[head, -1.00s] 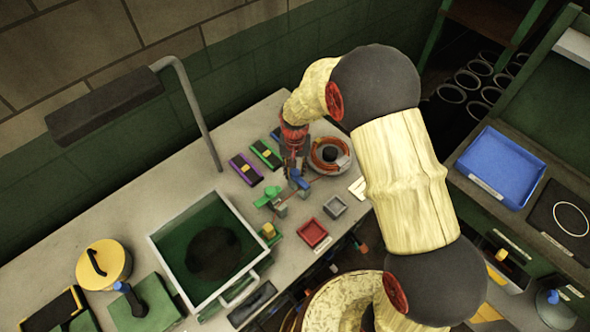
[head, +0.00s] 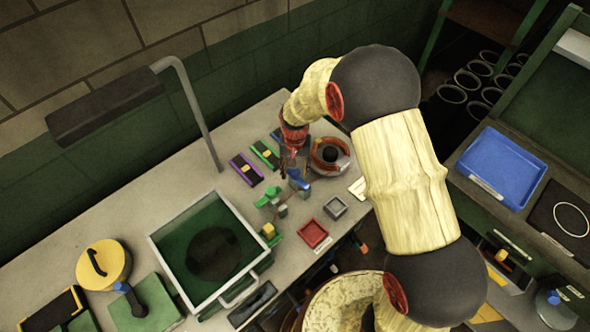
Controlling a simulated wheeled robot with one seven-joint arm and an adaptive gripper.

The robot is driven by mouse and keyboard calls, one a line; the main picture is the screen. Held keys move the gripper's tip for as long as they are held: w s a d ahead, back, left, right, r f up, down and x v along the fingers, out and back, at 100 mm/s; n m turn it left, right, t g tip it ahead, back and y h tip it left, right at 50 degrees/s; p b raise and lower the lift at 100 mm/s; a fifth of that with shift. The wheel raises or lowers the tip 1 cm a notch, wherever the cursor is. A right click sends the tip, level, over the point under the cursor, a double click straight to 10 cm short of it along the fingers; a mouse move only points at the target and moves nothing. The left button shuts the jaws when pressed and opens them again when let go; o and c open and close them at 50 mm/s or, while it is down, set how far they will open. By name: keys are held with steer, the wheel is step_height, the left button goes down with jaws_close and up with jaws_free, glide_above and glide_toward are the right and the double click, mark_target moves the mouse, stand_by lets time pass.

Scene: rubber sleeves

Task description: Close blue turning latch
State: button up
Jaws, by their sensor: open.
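The blue latch (head: 299,184) is a small blue piece on a grey block, near the middle of the table in the head view. A similar green latch (head: 267,199) stands just left of it. My gripper (head: 293,167) points down right behind the blue latch. It is open, but its fingers are small and dark here. I cannot tell whether they touch the latch. The latch's far end is partly hidden by my gripper, and its exact turn angle is hard to read.
A round orange-rimmed holder (head: 331,155) stands right of my gripper. Purple (head: 246,170) and green (head: 265,154) slide pieces lie left. Red (head: 312,233) and grey (head: 335,207) small trays sit in front. A large green-lined bin (head: 160,262) is at left, below a lamp (head: 105,105).

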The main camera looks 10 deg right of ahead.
mark_target(296, 173)
steer(key=shift+r, duration=0.1)
step_height(296, 173, up, 12)
stand_by(0.5)
stand_by(0.7)
steer(key=s+d+r+t+b, duration=0.2)
steer(key=s+d+r+b, duration=0.1)
steer(key=s, duration=0.5)
steer(key=s+d+r+n+t+b, duration=0.1)
steer(key=s+d+r+b, duration=0.3)
steer(key=s, duration=0.5)
steer(key=s+d+r+n+t+b, duration=0.1)
steer(key=s+d+r+t+b, duration=0.1)
steer(key=s, duration=0.6)
step_height(296, 173, up, 3)
steer(key=shift+s+d+f+t+b, duration=0.15)
steer(key=shift+s+d+t+b, duration=0.15)
steer(key=shift+d+b, duration=0.6)
